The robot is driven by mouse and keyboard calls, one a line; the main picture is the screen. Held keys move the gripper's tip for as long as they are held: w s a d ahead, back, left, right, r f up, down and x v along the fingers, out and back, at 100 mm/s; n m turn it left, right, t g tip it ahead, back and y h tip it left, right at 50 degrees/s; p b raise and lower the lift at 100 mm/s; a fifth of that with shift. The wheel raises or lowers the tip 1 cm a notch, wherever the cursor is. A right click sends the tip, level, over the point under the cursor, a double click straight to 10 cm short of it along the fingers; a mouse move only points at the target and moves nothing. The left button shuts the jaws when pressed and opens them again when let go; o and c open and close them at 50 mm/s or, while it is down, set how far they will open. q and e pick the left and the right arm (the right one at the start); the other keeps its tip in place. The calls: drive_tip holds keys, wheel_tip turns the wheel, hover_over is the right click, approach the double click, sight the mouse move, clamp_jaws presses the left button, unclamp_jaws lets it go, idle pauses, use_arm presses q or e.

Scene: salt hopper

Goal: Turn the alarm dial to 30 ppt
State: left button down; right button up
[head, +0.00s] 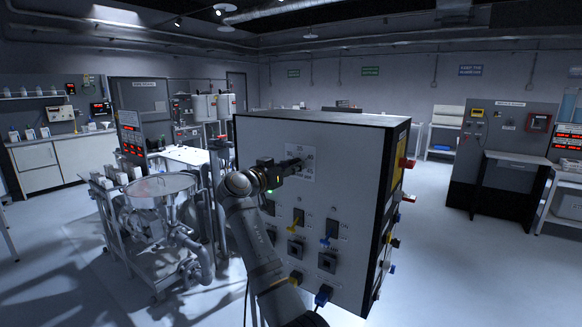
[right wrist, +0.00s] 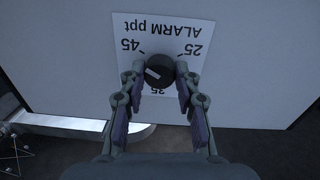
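The alarm dial (right wrist: 158,69) is a round black knob with a white mark, on a white label plate (right wrist: 185,25) reading "ALARM ppt". In the right wrist view the plate appears upside down, with 45 at left, 25 at right and 35 at the bottom. The white mark points to the lower left, between 45 and 35. My right gripper (right wrist: 160,68) has one finger on each side of the knob, and both tips appear to touch it. In the head view my right gripper (head: 288,168) reaches the upper front of the grey cabinet (head: 345,160). My left gripper is not in view.
A cart with a metal hopper (head: 160,188) stands to the left. The floor at right is clear.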

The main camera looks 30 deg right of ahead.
clamp_jaws()
